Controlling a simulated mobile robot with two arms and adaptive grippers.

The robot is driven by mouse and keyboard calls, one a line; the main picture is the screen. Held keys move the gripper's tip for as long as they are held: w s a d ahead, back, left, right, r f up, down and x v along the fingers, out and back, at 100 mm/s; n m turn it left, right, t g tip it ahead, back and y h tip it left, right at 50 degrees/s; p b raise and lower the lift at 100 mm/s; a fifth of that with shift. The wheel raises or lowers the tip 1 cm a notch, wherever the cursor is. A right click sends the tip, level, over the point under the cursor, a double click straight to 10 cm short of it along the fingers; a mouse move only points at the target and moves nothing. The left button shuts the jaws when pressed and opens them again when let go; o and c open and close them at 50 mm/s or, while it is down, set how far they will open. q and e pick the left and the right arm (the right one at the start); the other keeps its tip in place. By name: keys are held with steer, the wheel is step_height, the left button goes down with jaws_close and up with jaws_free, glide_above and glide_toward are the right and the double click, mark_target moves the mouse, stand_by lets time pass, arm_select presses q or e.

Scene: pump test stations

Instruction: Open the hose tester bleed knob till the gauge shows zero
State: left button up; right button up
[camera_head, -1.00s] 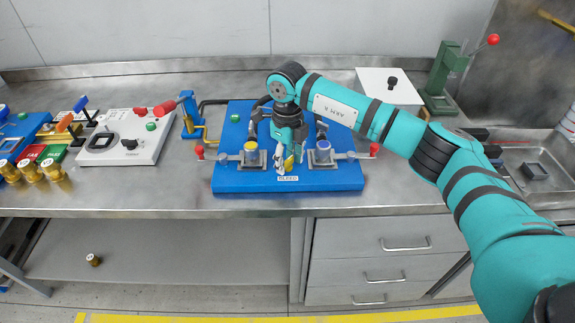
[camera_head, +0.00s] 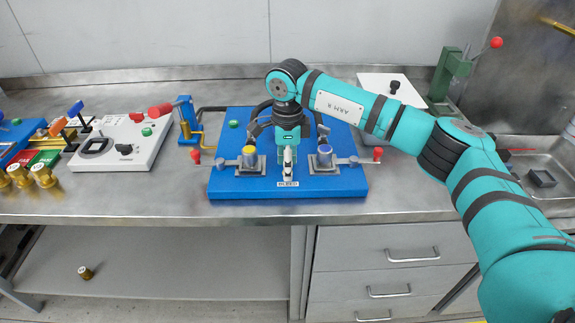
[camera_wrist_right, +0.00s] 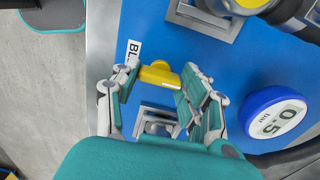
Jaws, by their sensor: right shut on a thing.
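The hose tester is a blue board (camera_head: 345,187) on the bench, with a label (camera_head: 288,184) at its front edge. My right gripper (camera_head: 289,160) points down at the middle of the board, just behind the label. In the right wrist view its fingers (camera_wrist_right: 160,88) are shut on the yellow bleed knob (camera_wrist_right: 158,74), one on each side. The knob is hidden behind the fingers in the head view. The round blue-rimmed gauge (camera_wrist_right: 275,116) lies behind the knob and reads about 0.5 bar. My left gripper is not in view.
A yellow-capped fitting (camera_head: 249,152) and a blue-capped fitting (camera_head: 325,152) flank the gripper, with red-tipped levers outside. A white control box (camera_head: 125,145) and brass parts (camera_head: 42,175) stand left. A green press (camera_head: 450,75) and a sink stand right. The front bench strip is clear.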

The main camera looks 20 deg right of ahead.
steer(key=shift+r, duration=0.1)
stand_by(0.3)
steer(key=o, duration=1.2)
steer(key=shift+c, duration=0.2)
step_height(320, 180, up, 12)
